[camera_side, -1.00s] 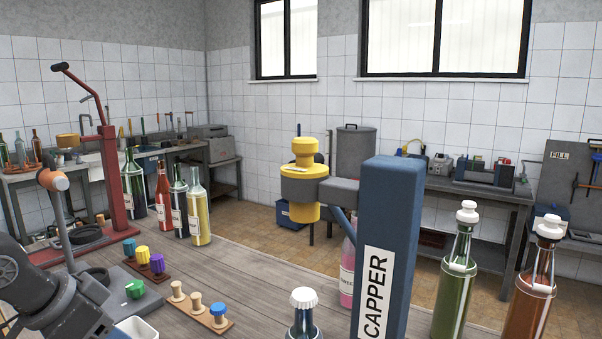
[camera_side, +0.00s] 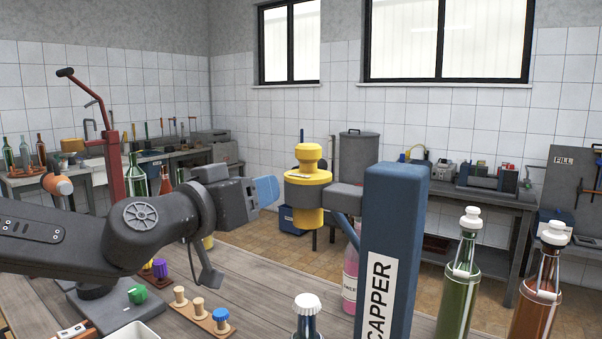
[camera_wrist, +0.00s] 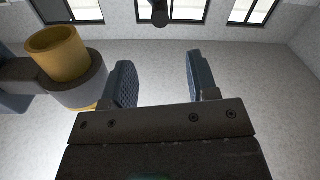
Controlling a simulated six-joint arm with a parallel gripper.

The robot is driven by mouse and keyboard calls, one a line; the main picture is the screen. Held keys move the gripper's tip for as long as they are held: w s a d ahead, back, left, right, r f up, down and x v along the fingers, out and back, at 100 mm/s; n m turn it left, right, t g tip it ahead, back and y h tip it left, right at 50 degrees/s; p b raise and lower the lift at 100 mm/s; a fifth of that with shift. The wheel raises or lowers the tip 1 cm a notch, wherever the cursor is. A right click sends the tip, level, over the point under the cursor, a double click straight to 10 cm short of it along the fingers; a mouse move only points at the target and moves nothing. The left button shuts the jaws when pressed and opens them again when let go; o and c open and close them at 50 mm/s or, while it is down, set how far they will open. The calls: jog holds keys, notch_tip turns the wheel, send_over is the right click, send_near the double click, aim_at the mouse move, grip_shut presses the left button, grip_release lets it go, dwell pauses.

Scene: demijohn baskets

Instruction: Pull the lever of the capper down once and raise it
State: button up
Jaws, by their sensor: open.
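The capper is a blue column (camera_side: 390,235) labelled CAPPER, with a yellow head (camera_side: 307,215) in a grey collar on its left side. A thin dark piece (camera_side: 301,136) shows above the head; I cannot tell whether it is the lever. My gripper (camera_side: 267,190) is just left of the head, its blue fingers pointing toward it. In the wrist view my gripper (camera_wrist: 158,62) is open and empty, with the yellow head (camera_wrist: 60,52) to its left. A dark round-ended piece (camera_wrist: 160,15) shows beyond the fingertips, perhaps the lever's grip.
A white-topped bottle (camera_side: 307,315) stands in front of the column. Green (camera_side: 460,275) and brown (camera_side: 540,285) swing-top bottles are at right. A pink bottle (camera_side: 350,280) is behind the column. A stopper rack (camera_side: 205,315) is at front left. A red stand (camera_side: 114,160) rises behind my arm.

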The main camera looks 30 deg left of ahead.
jog(key=w, duration=1.3)
jog(key=shift+c, duration=0.5)
grip_shut()
